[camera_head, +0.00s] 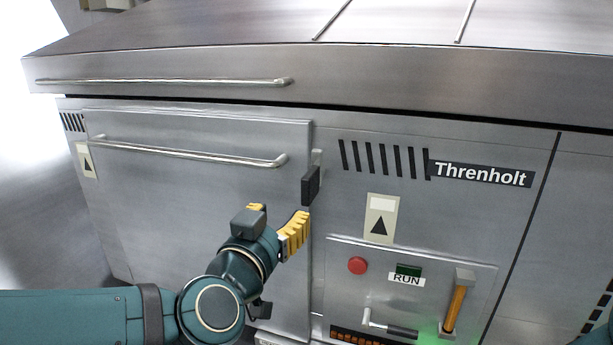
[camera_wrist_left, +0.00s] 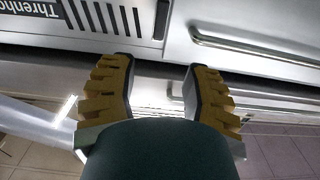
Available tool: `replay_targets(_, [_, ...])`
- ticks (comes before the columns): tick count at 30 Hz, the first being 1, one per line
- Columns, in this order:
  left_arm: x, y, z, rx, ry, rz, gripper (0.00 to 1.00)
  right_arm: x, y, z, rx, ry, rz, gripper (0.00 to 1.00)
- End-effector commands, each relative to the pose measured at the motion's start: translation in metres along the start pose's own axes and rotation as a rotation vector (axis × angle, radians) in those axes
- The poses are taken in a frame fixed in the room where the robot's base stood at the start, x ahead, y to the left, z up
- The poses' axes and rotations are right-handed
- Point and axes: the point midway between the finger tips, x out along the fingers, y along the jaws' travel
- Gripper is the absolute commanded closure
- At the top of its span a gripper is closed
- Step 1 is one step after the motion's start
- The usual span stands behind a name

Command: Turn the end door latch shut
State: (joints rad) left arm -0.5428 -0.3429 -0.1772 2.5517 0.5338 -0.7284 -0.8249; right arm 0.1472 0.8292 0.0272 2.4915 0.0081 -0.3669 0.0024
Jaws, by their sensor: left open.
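The end door (camera_head: 200,220) is a steel panel with a bar handle (camera_head: 190,152) along its top, and it looks closed. The latch (camera_head: 311,185) is a dark upright block at the door's right edge, near the top. It also shows at the top of the left wrist view (camera_wrist_left: 161,18). My left gripper (camera_head: 279,220) is open and empty, below and left of the latch in the head view. In the left wrist view its yellow fingers (camera_wrist_left: 158,66) are spread, with the latch beyond them and apart from them. My right gripper is not in view.
Right of the latch is a panel with vent slots and a Threnholt label (camera_head: 483,175). Below are a red button (camera_head: 357,265), a green RUN switch (camera_head: 408,270), a crank handle (camera_head: 388,328) and an orange-gripped lever (camera_head: 456,305). The upper housing (camera_head: 400,85) overhangs the door.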

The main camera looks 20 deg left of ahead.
Motion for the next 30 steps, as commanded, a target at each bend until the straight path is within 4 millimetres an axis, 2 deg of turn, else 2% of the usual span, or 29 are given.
replay_targets(9, [0.026, 0.002, -0.003, 0.004, -0.006, 0.005, 0.52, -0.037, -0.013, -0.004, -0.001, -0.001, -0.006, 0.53])
replay_targets(15, [0.052, 0.002, -0.001, 0.004, -0.006, 0.003, 0.52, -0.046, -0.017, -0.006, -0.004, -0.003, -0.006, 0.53])
replay_targets(24, [0.104, 0.001, 0.002, 0.003, -0.004, 0.003, 0.52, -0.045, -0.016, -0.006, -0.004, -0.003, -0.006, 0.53])
replay_targets(30, [0.127, 0.001, 0.001, 0.002, -0.003, 0.003, 0.52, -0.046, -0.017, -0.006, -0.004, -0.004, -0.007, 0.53])
